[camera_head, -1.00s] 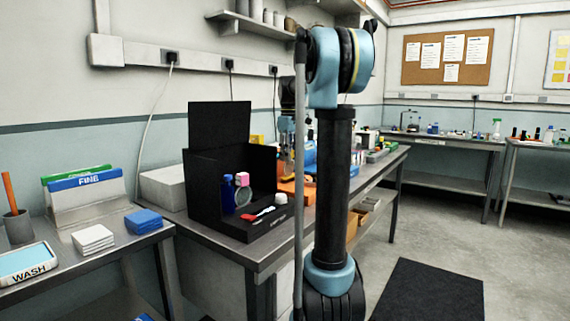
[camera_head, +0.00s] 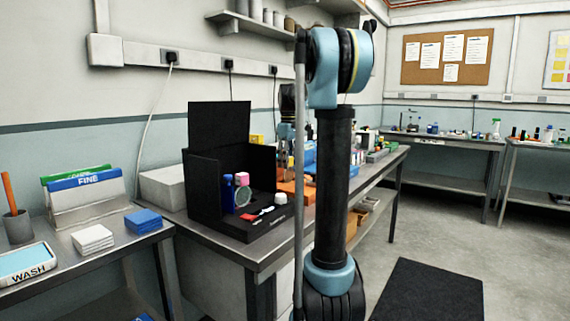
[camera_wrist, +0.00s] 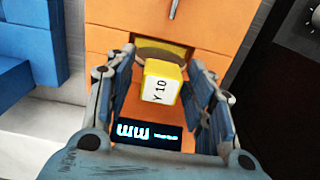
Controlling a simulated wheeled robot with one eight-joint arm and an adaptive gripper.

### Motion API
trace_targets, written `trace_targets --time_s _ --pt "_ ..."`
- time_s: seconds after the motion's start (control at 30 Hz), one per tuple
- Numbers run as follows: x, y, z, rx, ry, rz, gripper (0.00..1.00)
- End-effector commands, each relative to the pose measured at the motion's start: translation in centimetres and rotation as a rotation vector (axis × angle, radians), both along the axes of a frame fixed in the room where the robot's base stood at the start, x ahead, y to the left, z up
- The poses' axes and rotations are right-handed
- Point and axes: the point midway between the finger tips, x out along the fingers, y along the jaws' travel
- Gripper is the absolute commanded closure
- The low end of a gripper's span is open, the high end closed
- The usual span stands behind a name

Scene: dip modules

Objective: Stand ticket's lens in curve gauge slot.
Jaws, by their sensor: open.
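In the wrist view a small yellow block marked "Y 10" (camera_wrist: 160,82) sits between the two fingers of my gripper (camera_wrist: 169,112). The fingers are spread, with a gap on each side of the block. Behind the block is an orange body (camera_wrist: 118,42) with a yellow-edged recess (camera_wrist: 184,50), where part of a brownish rounded shape shows. I cannot tell how deep that shape sits. A dark display (camera_wrist: 147,134) with glowing marks is below the block. The head view shows some of the orange body (camera_head: 288,187); my arm hides much of the area. I cannot read a ticket.
A black open box (camera_head: 203,185) on the bench holds a blue bottle (camera_head: 228,192), a pink-topped round piece (camera_head: 242,188) and small red and white items. Blue parts (camera_wrist: 30,62) stand left of the orange body in the wrist view; a dark box (camera_wrist: 290,50) is right.

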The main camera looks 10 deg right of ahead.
Motion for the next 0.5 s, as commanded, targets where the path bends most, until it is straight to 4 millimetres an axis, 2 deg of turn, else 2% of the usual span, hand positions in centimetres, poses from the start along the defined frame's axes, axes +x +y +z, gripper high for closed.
trace_targets --time_s 0.17,0.5 --pt "0.0 0.0 1.4 0.000 0.000 0.000 0.51" --pt "0.0 0.0 7.7 0.000 0.000 0.000 0.51"
